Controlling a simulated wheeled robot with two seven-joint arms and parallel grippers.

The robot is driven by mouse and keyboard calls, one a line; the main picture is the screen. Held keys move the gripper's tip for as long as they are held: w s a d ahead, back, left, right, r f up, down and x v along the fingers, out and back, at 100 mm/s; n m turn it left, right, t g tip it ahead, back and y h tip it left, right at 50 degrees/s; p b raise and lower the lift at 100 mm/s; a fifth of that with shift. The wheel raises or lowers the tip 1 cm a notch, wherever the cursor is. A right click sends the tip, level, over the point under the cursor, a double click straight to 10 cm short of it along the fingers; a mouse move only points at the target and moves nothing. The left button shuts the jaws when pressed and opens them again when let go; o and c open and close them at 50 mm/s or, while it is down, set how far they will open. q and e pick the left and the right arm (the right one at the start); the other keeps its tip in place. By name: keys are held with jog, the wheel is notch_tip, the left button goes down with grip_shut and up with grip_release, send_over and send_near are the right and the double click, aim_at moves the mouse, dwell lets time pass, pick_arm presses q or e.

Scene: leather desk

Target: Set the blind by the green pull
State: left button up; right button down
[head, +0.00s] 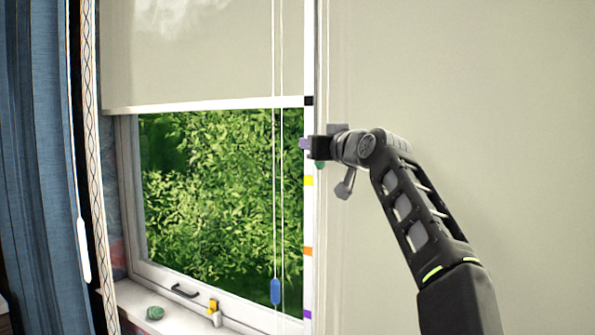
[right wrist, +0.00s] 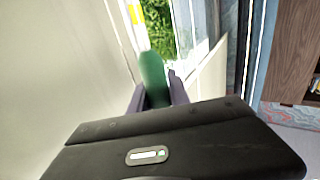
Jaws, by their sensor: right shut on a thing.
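The green pull (right wrist: 153,78) is between the two fingers of my right gripper (right wrist: 158,95) in the right wrist view. In the head view my right gripper (head: 306,145) is beside the window's right post, and only a small green bit of the pull (head: 320,165) shows under it. The left blind (head: 200,60) covers the upper window, its white bottom rail (head: 205,106) about level with the black mark (head: 309,101) on the white post. The right blind (head: 460,110) fills the right side, its lower edge out of view. My left gripper is not in view.
A blue pull (head: 275,291) hangs on cords before the glass. Yellow (head: 309,181), orange (head: 308,251) and purple (head: 308,314) marks run down the post. A green stone-like object (head: 155,313) and a small yellow-and-white item (head: 214,313) sit on the sill. A blue curtain (head: 30,150) hangs left.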

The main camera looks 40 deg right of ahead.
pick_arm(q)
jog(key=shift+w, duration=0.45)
pick_arm(e)
jog(key=shift+s+r, duration=0.1)
jog(key=shift+r, duration=0.5)
jog(key=c, duration=1.6)
grip_release()
jog(key=shift+r, duration=0.1)
jog(key=shift+c, duration=0.2)
jog(key=o, duration=0.4)
jog(key=shift+f, duration=0.2)
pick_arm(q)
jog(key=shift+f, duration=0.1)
